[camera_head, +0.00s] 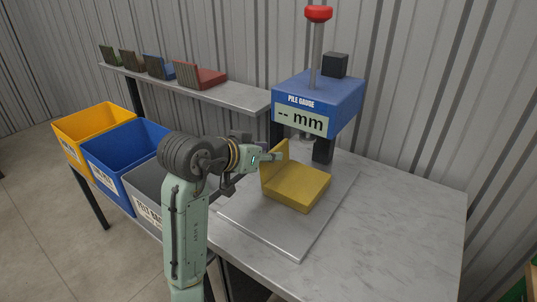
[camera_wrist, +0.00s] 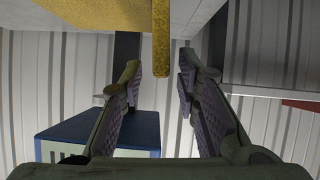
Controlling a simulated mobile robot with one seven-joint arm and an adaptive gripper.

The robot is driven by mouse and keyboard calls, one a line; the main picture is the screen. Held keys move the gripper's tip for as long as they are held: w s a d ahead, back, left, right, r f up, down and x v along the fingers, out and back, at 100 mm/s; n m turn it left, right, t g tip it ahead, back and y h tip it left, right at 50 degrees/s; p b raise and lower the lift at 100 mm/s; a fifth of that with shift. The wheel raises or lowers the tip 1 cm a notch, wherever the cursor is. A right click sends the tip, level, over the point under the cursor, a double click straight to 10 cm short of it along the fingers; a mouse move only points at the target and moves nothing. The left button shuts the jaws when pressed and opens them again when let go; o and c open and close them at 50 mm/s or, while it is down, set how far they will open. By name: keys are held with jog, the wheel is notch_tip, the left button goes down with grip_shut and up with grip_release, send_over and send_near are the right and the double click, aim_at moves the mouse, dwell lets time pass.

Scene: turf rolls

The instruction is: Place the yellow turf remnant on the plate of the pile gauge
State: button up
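The yellow turf remnant (camera_head: 297,187) is a flat block with a thin upright flap at its left edge. It rests on the flat grey plate (camera_head: 298,243) in front of the blue pile gauge (camera_head: 318,97). My gripper (camera_head: 272,156) is at the top of the flap. In the wrist view my gripper (camera_wrist: 160,68) is open, and the flap (camera_wrist: 161,40) shows edge-on between its fingertips with a gap on both sides. The remnant's yellow block shows at the top left there. The gauge's display reads "-- mm".
Yellow (camera_head: 92,122), blue (camera_head: 128,151) and grey (camera_head: 150,190) bins stand at the left. A shelf (camera_head: 235,95) behind holds several turf samples, including a red one (camera_head: 203,77). The table (camera_head: 400,215) is clear to the right of the plate.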

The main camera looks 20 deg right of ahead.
jog(key=b+v, duration=0.1)
jog(key=v, duration=1)
